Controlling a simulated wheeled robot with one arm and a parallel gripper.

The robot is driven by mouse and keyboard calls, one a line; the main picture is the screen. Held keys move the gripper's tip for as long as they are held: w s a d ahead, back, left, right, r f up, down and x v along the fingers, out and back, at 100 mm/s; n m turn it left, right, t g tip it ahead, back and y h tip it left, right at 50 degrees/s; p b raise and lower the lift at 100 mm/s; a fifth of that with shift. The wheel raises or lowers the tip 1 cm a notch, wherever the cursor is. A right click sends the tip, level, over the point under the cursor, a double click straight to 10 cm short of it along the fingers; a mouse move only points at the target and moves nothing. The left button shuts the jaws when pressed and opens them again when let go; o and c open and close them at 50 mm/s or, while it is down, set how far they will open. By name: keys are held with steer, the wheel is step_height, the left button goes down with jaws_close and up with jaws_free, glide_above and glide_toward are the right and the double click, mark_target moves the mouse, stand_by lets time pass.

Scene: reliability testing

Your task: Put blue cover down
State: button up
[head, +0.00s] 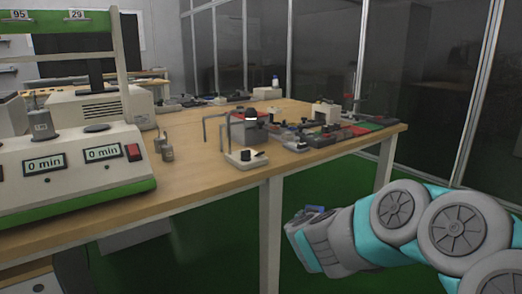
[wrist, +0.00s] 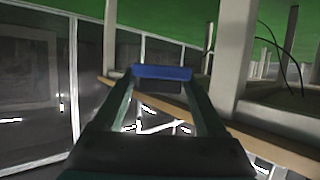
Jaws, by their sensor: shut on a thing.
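The blue cover (wrist: 162,72) is a small, flat, blue piece lying across the fingertips of my gripper (wrist: 162,84) in the wrist view. My gripper is shut on it, one finger at each side. In the head view my gripper (head: 305,217) is low at the right, off the front edge of the wooden table (head: 205,190) and below its top.
A white and green device with two "0 min" displays (head: 70,160) stands at the table's left. A small white device (head: 246,158) sits near the front edge. Several small parts and trays (head: 325,132) crowd the right end. A table leg (head: 270,235) stands left of my gripper.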

step_height(320, 180, down, 13)
steer(key=w+n+y, duration=0.2)
steer(key=n+y, duration=0.1)
steer(key=shift+w+y, duration=0.2)
steer(key=shift+y, duration=0.2)
